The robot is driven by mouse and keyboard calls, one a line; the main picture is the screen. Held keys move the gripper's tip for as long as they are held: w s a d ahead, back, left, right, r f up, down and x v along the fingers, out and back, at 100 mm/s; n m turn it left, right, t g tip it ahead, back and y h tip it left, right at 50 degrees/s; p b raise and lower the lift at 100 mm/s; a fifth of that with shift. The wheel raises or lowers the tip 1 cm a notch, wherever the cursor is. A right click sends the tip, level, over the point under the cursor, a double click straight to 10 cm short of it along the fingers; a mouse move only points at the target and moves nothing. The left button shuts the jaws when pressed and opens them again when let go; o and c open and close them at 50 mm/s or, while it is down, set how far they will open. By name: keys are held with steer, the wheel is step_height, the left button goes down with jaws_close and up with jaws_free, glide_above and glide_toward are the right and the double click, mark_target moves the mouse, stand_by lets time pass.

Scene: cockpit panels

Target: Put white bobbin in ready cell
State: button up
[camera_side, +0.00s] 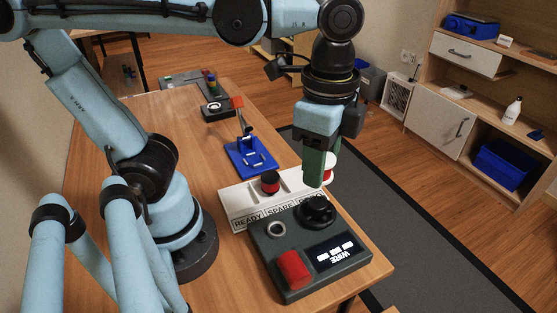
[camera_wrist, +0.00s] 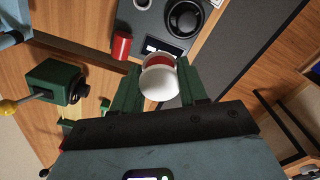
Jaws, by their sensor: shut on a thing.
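The white bobbin with a red winding (camera_wrist: 158,80) sits between the green fingers of my gripper (camera_wrist: 158,90) in the wrist view. In the side view its white and red edge (camera_side: 331,168) shows beside the green fingers of my gripper (camera_side: 318,168). My gripper is shut on it and holds it above the right end of the white tray (camera_side: 232,202). The tray's front labels read READY and SPARE, with a third label partly hidden. The ready cell (camera_side: 240,194) is at the left end and looks empty. A black and red bobbin (camera_side: 270,182) stands in the middle of the tray.
A dark WIRE panel (camera_side: 325,274) with a black knob (camera_side: 316,211) and a red cylinder (camera_side: 293,269) stands in front of the tray. A blue stand (camera_side: 250,157) with an upright post is behind the tray. Other devices (camera_side: 216,108) are farther back.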

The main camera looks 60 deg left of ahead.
steer(key=s+d+f+m, duration=0.1)
steer(key=s+m, duration=0.6)
steer(key=m, duration=0.1)
steer(key=s+d+f+m, duration=0.2)
steer(key=s+m, duration=0.5)
steer(key=shift+s+d+f+m, duration=0.15)
steer(key=shift+s+m, duration=0.15)
steer(key=shift+m, duration=0.1)
steer(key=w+a+f, duration=0.2)
steer(key=w, duration=0.1)
steer(key=w+a+f, duration=0.2)
steer(key=w, duration=0.1)
steer(key=w+a+f, duration=0.3)
steer(key=shift+w+a, duration=0.1)
steer(key=shift+f, duration=1.85)
steer(key=o, duration=1.1)
steer(key=shift+o, duration=0.2)
